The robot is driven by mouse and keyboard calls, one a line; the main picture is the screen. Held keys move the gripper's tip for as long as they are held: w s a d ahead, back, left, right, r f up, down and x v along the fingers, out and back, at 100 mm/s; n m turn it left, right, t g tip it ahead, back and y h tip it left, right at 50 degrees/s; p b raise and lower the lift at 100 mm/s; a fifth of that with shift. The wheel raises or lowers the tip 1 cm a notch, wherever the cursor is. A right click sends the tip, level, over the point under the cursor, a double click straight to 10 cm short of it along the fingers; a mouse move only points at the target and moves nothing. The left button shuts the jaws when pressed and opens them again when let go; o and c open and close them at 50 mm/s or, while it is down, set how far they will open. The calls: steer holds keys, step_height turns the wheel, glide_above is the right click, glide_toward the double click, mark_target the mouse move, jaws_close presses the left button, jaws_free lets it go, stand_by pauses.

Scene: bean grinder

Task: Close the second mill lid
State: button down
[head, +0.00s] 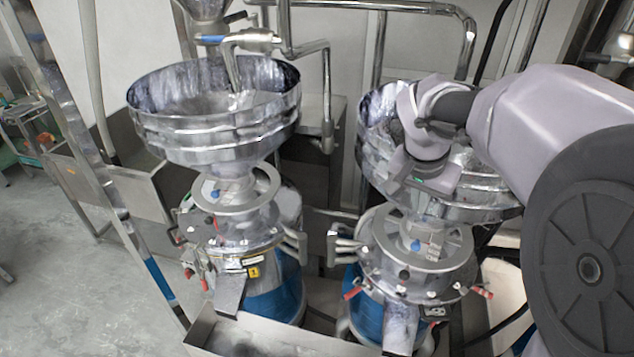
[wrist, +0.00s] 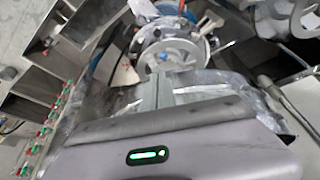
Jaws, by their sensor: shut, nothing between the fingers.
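Two steel mills with wide round hoppers stand side by side in the head view. The left mill's body (head: 240,240) and the right mill's body (head: 385,285) each have a grey round top under the hopper and red-handled clamps. My gripper (head: 418,205) is in front of the right hopper (head: 378,150), above the right mill's round top (head: 450,250). In the wrist view my gripper (wrist: 157,90) is shut and empty, pointing toward a round, spoked grey part (wrist: 172,58). I cannot tell which part is the lid or whether it is open.
The left hopper (head: 215,125) stands left of my arm. Steel pipes (head: 325,95) run behind and between the mills. A metal trough (head: 205,335) lies in front. The wrist view shows a panel with red and green buttons (wrist: 42,135) at left. Open floor (head: 60,240) lies at far left.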

steer(key=w+d+p, duration=0.1)
steer(key=w+d, duration=0.3)
steer(key=d, duration=0.2)
steer(key=shift+d+r, duration=0.15)
steer(key=shift+d, duration=0.25)
steer(key=shift+w+r, duration=0.1)
